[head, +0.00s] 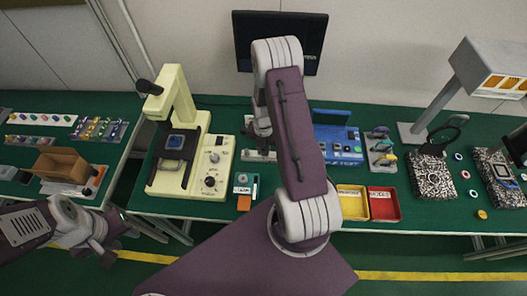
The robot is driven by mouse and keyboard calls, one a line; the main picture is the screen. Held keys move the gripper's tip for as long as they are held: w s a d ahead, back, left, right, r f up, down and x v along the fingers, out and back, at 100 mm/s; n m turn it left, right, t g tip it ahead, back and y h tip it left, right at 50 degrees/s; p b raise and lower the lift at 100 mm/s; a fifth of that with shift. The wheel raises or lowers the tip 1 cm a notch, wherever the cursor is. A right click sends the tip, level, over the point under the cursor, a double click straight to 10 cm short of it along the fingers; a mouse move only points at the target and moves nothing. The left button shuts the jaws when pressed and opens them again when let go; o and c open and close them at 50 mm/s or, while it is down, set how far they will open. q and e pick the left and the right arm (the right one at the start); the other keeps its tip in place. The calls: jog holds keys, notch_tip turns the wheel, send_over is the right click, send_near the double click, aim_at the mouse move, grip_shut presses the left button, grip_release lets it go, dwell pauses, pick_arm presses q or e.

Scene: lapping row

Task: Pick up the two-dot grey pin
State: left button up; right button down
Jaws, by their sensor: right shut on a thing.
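My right gripper (258,132) is over the middle of the green bench, beside the yellow machine. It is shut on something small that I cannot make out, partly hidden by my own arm. A pale metal block (258,156) stands just below it. I cannot pick out the two-dot grey pin or any dots at this size. My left gripper (118,232) is at the lower left, in front of the bench edge and away from the right one. Its fingers are too small and dark to tell whether they are open.
The cream-yellow machine (166,135) stands left of my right gripper. A blue box (338,146), a yellow tray (352,203) and a red tray (384,205) are to its right. A lamp (487,70) and dark speckled blocks (432,178) stand further right. A wooden box (62,163) is on the left bench.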

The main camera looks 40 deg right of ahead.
aim_at(263, 150)
notch_tip(263, 150, up, 3)
jog(key=shift+r, duration=0.1)
jog(key=s+d+r+b, duration=0.1)
jog(key=s+d+r, duration=0.5)
jog(key=s+d, duration=0.1)
jog(key=shift+s+d+r, duration=0.35)
jog(key=shift+d+r, duration=0.05)
jog(key=shift+d, duration=0.5)
